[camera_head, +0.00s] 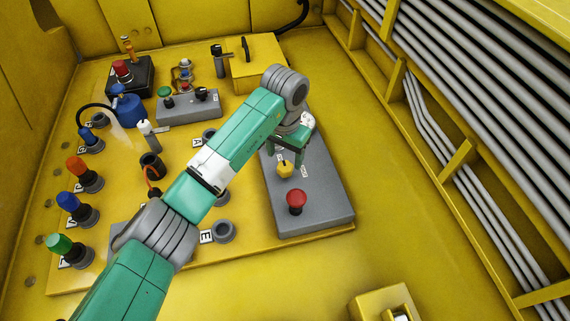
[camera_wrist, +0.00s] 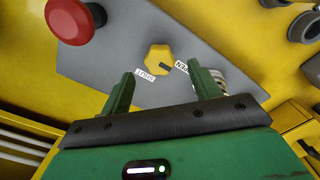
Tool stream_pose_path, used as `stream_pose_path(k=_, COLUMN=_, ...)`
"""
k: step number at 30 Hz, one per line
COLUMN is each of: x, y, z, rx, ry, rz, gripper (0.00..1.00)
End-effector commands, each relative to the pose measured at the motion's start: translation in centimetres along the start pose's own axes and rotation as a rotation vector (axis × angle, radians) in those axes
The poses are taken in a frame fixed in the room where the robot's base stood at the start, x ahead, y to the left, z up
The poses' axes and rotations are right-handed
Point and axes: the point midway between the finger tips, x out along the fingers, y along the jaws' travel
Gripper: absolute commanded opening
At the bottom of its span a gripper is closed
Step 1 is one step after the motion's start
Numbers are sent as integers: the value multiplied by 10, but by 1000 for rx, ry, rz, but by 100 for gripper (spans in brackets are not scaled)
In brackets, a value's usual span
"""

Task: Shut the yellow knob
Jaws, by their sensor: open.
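The yellow knob (camera_head: 284,169) is a small hexagonal knob on a grey panel (camera_head: 318,203). In the wrist view the knob (camera_wrist: 156,57) lies ahead of the fingers, between the SHUT label (camera_wrist: 145,74) on its left and the OPEN label (camera_wrist: 183,67) on its right. A dark mark on the knob points toward the OPEN label. My gripper (camera_wrist: 160,77) is open and empty, with one finger on each side of the knob's line. It does not appear to touch the knob. In the head view my gripper (camera_head: 286,154) is just above and behind the knob.
A red mushroom button (camera_head: 296,201) stands on the same panel, close to the knob; it also shows in the wrist view (camera_wrist: 72,20). Other coloured knobs, sockets and a grey box (camera_head: 188,106) stand on the yellow board to the left. Grey pipes (camera_head: 465,150) line the right wall.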

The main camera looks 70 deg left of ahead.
Motion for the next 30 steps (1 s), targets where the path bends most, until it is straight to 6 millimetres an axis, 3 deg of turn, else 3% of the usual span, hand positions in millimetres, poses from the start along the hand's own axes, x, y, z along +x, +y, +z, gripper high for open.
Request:
stream_pose_path(k=6, x=33, y=0, z=0, rx=0, ry=1, rz=0, gripper=62)
stream_pose_path(k=16, x=39, y=0, z=0, rx=1, ry=3, rz=0, gripper=62)
stream_pose_path(k=23, x=39, y=0, z=0, rx=1, ry=3, rz=0, gripper=19)
stream_pose_path(k=30, x=37, y=1, z=0, rx=17, ry=2, rz=0, gripper=18)
